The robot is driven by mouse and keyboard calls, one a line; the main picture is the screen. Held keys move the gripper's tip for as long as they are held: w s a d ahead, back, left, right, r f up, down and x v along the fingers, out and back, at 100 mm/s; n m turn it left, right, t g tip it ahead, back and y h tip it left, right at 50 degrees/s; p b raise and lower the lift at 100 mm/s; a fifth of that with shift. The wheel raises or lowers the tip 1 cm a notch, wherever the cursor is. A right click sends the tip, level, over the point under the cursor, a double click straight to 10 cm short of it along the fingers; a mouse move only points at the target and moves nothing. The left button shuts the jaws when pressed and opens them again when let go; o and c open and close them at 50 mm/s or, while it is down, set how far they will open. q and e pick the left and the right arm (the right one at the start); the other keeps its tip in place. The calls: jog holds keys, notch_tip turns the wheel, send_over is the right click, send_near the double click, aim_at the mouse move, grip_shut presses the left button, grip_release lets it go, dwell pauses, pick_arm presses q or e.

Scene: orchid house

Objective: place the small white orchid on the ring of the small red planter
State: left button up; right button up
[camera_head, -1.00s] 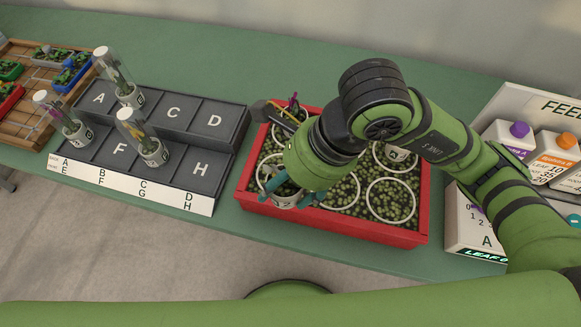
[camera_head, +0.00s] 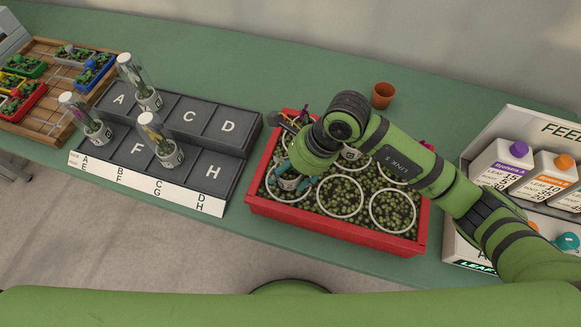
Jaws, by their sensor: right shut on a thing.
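The red planter (camera_head: 335,235) holds dark green pebbles and several white rings, such as the bare front middle ring (camera_head: 340,214) and front right ring (camera_head: 392,230). My right gripper (camera_head: 287,184) is over the front left ring (camera_head: 268,190), pointing down. It is shut on a small pot with a pale label (camera_head: 287,185). The gripper and wrist hide most of the pot and any bloom, so I cannot see its flower colour. The pot is within or just above the ring; I cannot tell whether it rests on the pebbles. My left gripper is out of view.
Plants in clear tubes stand on the lettered black rack (camera_head: 215,190) left of the planter. A dark-leaved plant (camera_head: 302,118) is at the planter's back left. A terracotta pot (camera_head: 382,95) stands behind it. The feed station with bottles (camera_head: 503,160) is at right.

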jog(key=shift+f, duration=0.2)
jog(key=o, duration=1.3)
jog(key=shift+r, duration=0.1)
jog(key=shift+r, duration=0.2)
jog(key=shift+d+r, duration=0.15)
jog(key=shift+r, duration=0.1)
jog(key=b+v, duration=0.3)
jog(key=v, duration=0.8)
jog(key=shift+r+b, duration=0.2)
jog(key=shift+b, duration=0.1)
